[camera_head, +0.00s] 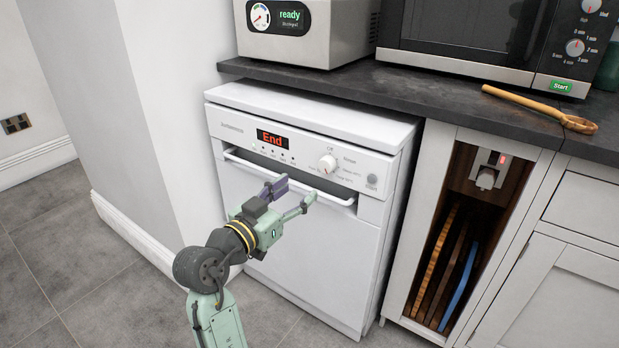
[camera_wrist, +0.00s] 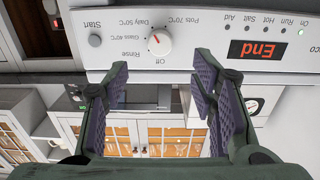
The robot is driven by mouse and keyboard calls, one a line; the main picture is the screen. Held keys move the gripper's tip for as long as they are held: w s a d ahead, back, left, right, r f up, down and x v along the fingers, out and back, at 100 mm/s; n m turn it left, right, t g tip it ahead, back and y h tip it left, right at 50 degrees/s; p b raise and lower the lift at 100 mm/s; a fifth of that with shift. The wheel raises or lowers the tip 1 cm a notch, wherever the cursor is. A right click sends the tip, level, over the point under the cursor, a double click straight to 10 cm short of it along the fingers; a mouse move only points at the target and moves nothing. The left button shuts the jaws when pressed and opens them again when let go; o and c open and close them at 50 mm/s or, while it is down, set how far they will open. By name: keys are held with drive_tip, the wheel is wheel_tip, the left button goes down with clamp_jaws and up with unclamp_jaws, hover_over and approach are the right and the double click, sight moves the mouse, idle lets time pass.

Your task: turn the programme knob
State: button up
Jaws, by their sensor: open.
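The programme knob (camera_head: 327,164) is a round white dial with a small red mark, on the front panel of the white dishwasher (camera_head: 310,250). The dial is ringed by printed labels such as Off, Rinse and Daily 50°C. The dishwasher display (camera_head: 273,139) reads "End" in red. The wrist view shows the panel upside down, with the knob (camera_wrist: 159,40) just beyond the fingers. My gripper (camera_head: 296,192) is open and empty, in front of the panel and below left of the knob in the head view. In the wrist view its fingertips (camera_wrist: 158,75) are spread to either side of the knob, apart from it.
The dishwasher's handle bar (camera_head: 335,197) runs below the panel, close to my fingers. A round Start button (camera_head: 371,180) sits right of the knob. A wooden spoon (camera_head: 535,105) lies on the dark worktop (camera_head: 450,92). Open floor (camera_head: 80,262) lies to the left.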

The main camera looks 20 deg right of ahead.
sight(324, 168)
drive_tip(key=p+x, duration=0.1)
drive_tip(key=x, duration=0.9)
drive_tip(key=shift+w+d+r, duration=0.1)
drive_tip(key=shift+w+d, duration=0.1)
drive_tip(key=shift+d, duration=0.05)
drive_tip(key=shift+c, duration=0.4)
drive_tip(key=c, duration=1.1)
